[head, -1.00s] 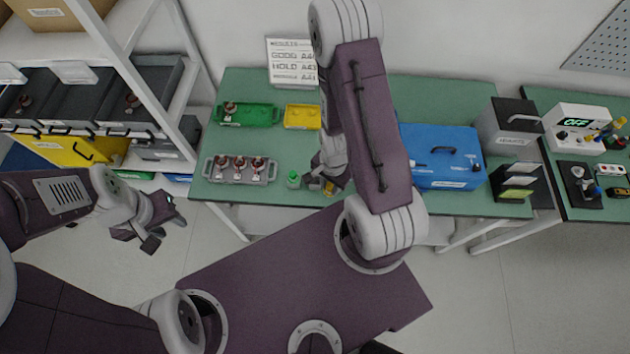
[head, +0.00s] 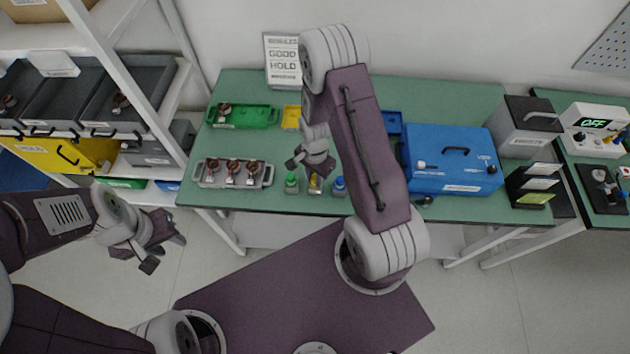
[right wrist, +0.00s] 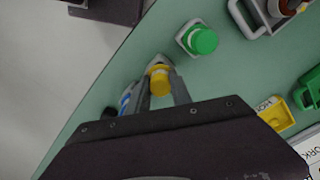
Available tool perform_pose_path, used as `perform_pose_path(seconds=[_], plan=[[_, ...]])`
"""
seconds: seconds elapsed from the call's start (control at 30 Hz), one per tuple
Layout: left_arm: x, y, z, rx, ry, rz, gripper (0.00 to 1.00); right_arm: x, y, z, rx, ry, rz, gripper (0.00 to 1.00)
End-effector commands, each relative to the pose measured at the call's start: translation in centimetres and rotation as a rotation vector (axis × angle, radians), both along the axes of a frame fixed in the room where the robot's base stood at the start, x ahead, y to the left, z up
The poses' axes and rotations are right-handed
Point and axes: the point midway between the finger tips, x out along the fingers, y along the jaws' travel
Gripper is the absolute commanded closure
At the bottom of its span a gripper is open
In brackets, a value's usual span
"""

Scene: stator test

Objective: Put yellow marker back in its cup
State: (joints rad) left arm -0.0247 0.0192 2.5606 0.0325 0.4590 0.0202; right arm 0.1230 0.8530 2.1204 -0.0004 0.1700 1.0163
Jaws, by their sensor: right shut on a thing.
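The yellow marker (head: 314,185) is between the fingers of my right gripper (head: 313,172), near the table's front edge. In the right wrist view the yellow marker (right wrist: 159,82) shows between my right gripper's fingers (right wrist: 161,92), which are shut on it. Its grey cup (right wrist: 158,61) shows partly beyond the marker; I cannot tell how deep the marker sits in it. A green marker in a cup (head: 291,183) stands just left, a blue marker in a cup (head: 339,186) just right. My left gripper (head: 163,250) is open and empty, over the floor left of the table.
A grey tray with several copper parts (head: 232,186) lies to the left. Behind are a green tray (head: 241,124) and a yellow tray (head: 291,116). A blue box (head: 452,176) stands to the right. A shelf with bins (head: 130,95) is at the left.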

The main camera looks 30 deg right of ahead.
Motion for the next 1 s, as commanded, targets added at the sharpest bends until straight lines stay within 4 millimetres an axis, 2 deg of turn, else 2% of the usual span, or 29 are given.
perform_pose_path(seconds=[0.17, 0.47, 0.5, 0.57, 0.87, 1.0], plan=[[0.0, 0.0, 0.3, 0.0, -0.001, 0.0, 0.64, 0.0, 0.0, 0.3, 0.0, -0.001, 0.0, 1.0], [0.0, 0.0, -0.5, 0.0, -0.001, 0.0, 0.64, 0.1, 0.0, -0.7, 0.0, -0.002, 0.0, 1.0], [0.0, 0.0, -0.4, 0.0, -0.001, 0.0, 0.64, 0.1, 0.0, -0.6, 0.0, -0.002, 0.0, 0.69], [0.0, 0.0, -0.4, 0.0, -0.001, 0.0, 0.64, 0.1, 0.0, -0.6, 0.0, -0.002, 0.0, 0.52], [0.0, 0.0, -0.3, 0.0, -0.001, 0.0, 0.64, 0.0, 0.0, -0.5, 0.0, -0.002, 0.0, 0.52], [0.0, 0.0, 0.7, 0.0, -0.001, 0.0, 0.64, 0.1, 0.0, 0.9, -0.001, -0.004, 0.0, 0.52]])
